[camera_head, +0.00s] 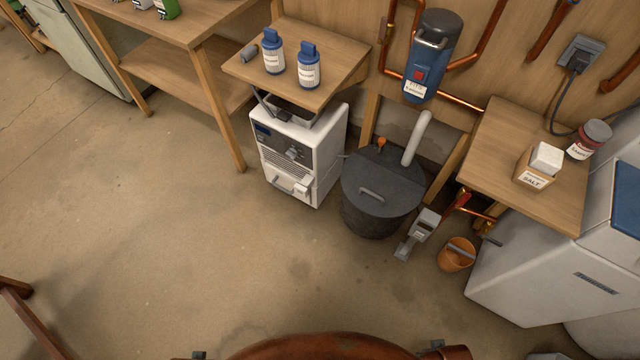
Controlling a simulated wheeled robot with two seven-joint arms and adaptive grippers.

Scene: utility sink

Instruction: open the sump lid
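The sump is a dark grey round basin (369,222) standing on the floor right of the middle. Its flat dark lid (362,168) lies on top and looks closed. A grey bar handle (371,194) sits on the front part of the lid. A pale pipe (416,138) rises from the lid's right rear, and a small orange fitting (381,143) stands at its back. Neither of my grippers can be made out in the view, and nothing touches the lid.
A white appliance (300,160) stands close left of the sump, partly under a wooden shelf (340,50). A grey pedal-like device (424,225) and an orange bucket (456,255) are at its right. A blue heater (431,55) hangs behind. The floor in front is clear.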

